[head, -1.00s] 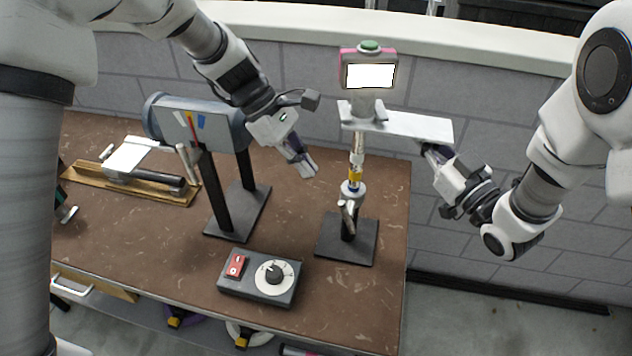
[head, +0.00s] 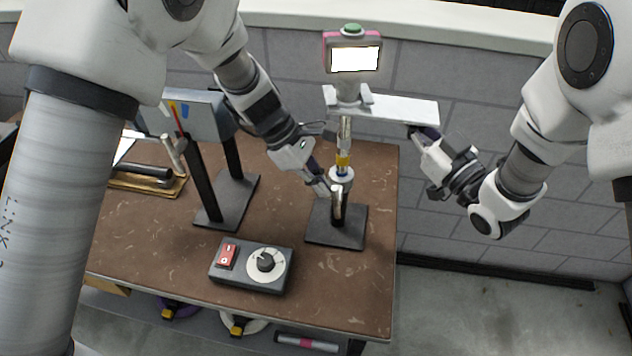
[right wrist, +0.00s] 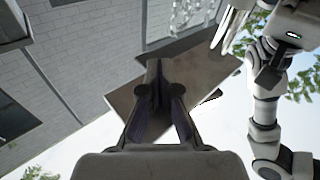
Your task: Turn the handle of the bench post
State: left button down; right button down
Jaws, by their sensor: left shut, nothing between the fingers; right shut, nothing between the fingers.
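The bench post (head: 344,135) stands upright on a dark square base (head: 350,238), with a screen head (head: 355,60) and green button on top. Its silver handle (head: 338,205) sits low on the post, below a white collar. My left gripper (head: 322,188) is shut and empty, its fingertips just left of the handle; I cannot tell if they touch it. My right gripper (head: 418,134) is shut and empty, under the right end of the pale arm plate (head: 390,106) on the post. The right wrist view shows its fingers (right wrist: 158,92) against the plate's underside (right wrist: 200,82).
A control box (head: 250,265) with a red switch and dial lies in front of the post. The brown bench top (head: 330,300) is clear at front right.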

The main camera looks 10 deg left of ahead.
pick_arm(q)
jog(key=shift+d+r, duration=0.3)
pick_arm(e)
jog(key=shift+w+a, duration=0.1)
jog(key=shift+a, duration=0.25)
pick_arm(q)
notch_tip(320, 180, up, 10)
jog(key=a, duration=0.2)
jog(key=shift+w+a+f, duration=0.2)
jog(key=shift+w+a, duration=0.05)
jog(key=shift+w, duration=0.05)
pick_arm(e)
jog(key=shift+d+r, duration=0.1)
jog(key=shift+d, duration=0.35)
pick_arm(q)
jog(key=shift+f, duration=0.1)
